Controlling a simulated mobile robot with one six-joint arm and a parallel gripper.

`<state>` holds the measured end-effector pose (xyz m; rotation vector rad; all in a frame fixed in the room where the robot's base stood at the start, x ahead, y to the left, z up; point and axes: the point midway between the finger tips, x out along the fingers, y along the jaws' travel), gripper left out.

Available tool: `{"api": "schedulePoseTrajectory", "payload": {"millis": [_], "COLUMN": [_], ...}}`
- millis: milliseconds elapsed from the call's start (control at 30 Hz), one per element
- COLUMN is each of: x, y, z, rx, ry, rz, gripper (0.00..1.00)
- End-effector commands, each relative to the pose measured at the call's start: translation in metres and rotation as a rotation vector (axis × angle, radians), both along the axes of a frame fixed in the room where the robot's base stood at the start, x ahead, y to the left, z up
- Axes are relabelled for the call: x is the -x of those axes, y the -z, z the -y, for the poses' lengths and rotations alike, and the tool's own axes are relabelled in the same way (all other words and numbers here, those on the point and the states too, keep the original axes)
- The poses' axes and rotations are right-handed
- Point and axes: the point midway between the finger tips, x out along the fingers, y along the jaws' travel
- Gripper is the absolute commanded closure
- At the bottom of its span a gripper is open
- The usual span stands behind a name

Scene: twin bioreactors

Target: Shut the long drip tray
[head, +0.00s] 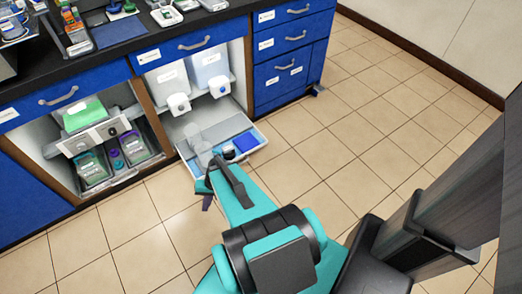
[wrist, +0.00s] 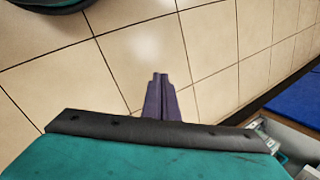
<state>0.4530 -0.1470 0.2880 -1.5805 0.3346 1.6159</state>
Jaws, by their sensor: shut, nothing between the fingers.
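The long drip tray (head: 229,126) is pulled out from the open cabinet bay under two white containers. It juts over the floor. It holds clear vessels at its left, a small dark-topped jar (head: 229,153) and a blue item (head: 246,141). My gripper (head: 206,204) is at the tray's front left side in the head view, with my arm covering part of the tray's front. In the wrist view its purple fingers (wrist: 160,77) are closed together with nothing between them, over floor tiles. A corner of the tray (wrist: 277,126) shows at the lower right there.
Two white containers with taps (head: 179,104) stand above the tray. The left bay holds a green-topped unit (head: 84,115) and a lower tray with jars (head: 109,184). Blue drawers (head: 290,62) are at the right. The tiled floor (head: 345,130) in front is clear.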

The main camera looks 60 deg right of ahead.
Motion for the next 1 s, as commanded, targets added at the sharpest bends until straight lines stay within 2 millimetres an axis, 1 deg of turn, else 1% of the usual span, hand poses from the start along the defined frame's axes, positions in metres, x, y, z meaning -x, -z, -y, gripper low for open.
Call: {"api": "schedulePoseTrajectory", "payload": {"millis": [33,233,367,400,467,500,567,600,633,767,800,867,1000], "x": [-0.006,-0.021,-0.026,-0.026,-0.026,-0.025,-0.023,-0.021,-0.019,-0.007,-0.002,0.007,0.031], "y": [0.009,0.021,0.026,0.028,0.03,0.032,0.034,0.035,0.035,0.039,0.04,0.041,0.042], "z": [0.017,0.077,0.12,0.134,0.155,0.169,0.191,0.206,0.217,0.266,0.281,0.304,0.356], "rx": [-0.003,-0.011,-0.01,-0.01,-0.007,-0.006,-0.004,0.001,0.002,0.014,0.018,0.026,0.044], "ry": [0.052,0.243,0.367,0.405,0.463,0.502,0.56,0.598,0.627,0.754,0.791,0.85,0.984], "rz": [0.022,0.109,0.165,0.182,0.207,0.224,0.249,0.265,0.278,0.332,0.348,0.372,0.428], "gripper": [1.0,1.0,1.0,1.0,1.0,1.0,1.0,1.0,1.0,1.0,1.0,1.0,1.0]}}
